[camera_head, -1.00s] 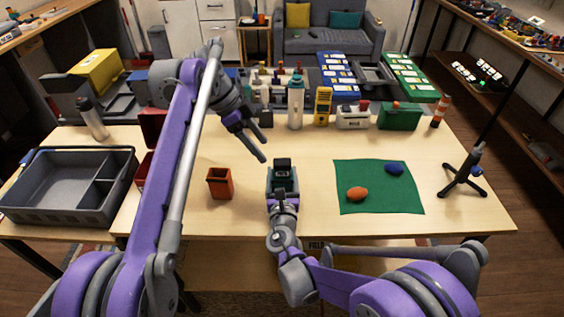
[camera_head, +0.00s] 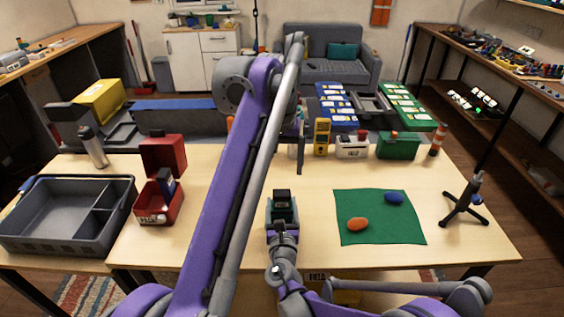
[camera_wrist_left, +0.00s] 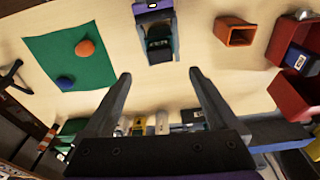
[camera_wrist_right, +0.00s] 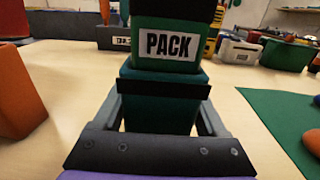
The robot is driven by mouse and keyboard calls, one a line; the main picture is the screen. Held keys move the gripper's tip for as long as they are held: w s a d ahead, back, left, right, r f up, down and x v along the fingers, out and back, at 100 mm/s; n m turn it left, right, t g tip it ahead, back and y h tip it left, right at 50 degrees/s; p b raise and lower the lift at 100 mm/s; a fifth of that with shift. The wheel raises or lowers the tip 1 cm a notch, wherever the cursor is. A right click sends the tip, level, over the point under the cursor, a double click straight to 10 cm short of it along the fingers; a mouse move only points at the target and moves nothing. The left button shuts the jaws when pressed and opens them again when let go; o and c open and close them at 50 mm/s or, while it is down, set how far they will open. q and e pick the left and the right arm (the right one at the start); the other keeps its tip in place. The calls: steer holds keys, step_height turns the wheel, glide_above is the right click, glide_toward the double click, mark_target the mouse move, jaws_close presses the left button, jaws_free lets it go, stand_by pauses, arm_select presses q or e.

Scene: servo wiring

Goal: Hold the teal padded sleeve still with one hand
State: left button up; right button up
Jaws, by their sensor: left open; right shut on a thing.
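The teal padded sleeve (camera_head: 284,222) stands upright on the table near its front middle. A green and black block labelled PACK (camera_wrist_right: 170,45) sits in its top. In the right wrist view the sleeve (camera_wrist_right: 160,97) is between the fingers of my right gripper (camera_wrist_right: 160,118), which is shut on it. My left gripper (camera_head: 300,152) is open and empty beyond the sleeve, mostly hidden behind my left arm in the head view. In the left wrist view its spread fingers (camera_wrist_left: 160,80) point toward the sleeve and block, with bare table between the fingertips.
A green mat (camera_head: 350,232) with an orange and a blue lump lies right of the sleeve. An orange open bin (camera_wrist_left: 236,35) shows in the left wrist view. An open red box (camera_head: 160,205) and grey tray (camera_head: 68,242) are at left. A tripod stand (camera_head: 463,208) is at right.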

mark_target(282, 193)
arm_select(q)
steer(key=shift+n, duration=0.6)
steer(key=f, duration=0.3)
steer(key=w+f, duration=0.1)
steer(key=f, duration=0.7)
steer(key=shift+w+d+f, duration=0.15)
steer(key=shift+w, duration=0.2)
